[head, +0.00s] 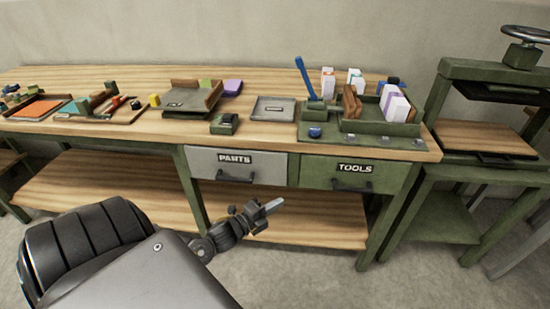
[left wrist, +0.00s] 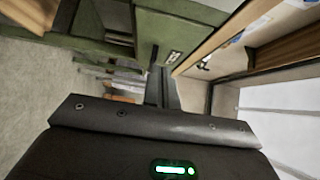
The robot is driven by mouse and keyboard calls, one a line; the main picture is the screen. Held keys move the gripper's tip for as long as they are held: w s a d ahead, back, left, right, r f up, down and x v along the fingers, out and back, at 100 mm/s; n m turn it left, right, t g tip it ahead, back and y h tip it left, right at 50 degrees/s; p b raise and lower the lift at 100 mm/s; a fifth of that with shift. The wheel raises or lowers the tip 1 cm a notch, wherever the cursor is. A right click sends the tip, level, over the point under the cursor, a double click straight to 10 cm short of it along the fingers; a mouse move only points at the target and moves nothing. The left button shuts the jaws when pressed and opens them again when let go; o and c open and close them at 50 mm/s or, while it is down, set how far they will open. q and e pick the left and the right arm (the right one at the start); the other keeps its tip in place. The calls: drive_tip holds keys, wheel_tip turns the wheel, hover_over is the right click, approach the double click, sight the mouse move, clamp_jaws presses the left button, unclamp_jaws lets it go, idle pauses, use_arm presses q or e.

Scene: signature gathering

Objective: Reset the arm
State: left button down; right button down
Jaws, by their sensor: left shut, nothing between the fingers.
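My left gripper (head: 262,211) is in front of the workbench in the head view, below the drawer level and clear of the bench. Its fingers are together and hold nothing. In the left wrist view the dark fingers (left wrist: 161,88) show close together, pointing toward the green bench frame. My left arm comes in from the lower left of the head view. My right gripper is not in either view.
The workbench (head: 75,135) carries trays, a stamp (head: 224,123), a grey tray (head: 273,108) and a green organizer (head: 375,127). Two drawers, PARTS (head: 236,163) and TOOLS (head: 352,175), are shut. A green press (head: 490,125) stands at the right. The floor in front is clear.

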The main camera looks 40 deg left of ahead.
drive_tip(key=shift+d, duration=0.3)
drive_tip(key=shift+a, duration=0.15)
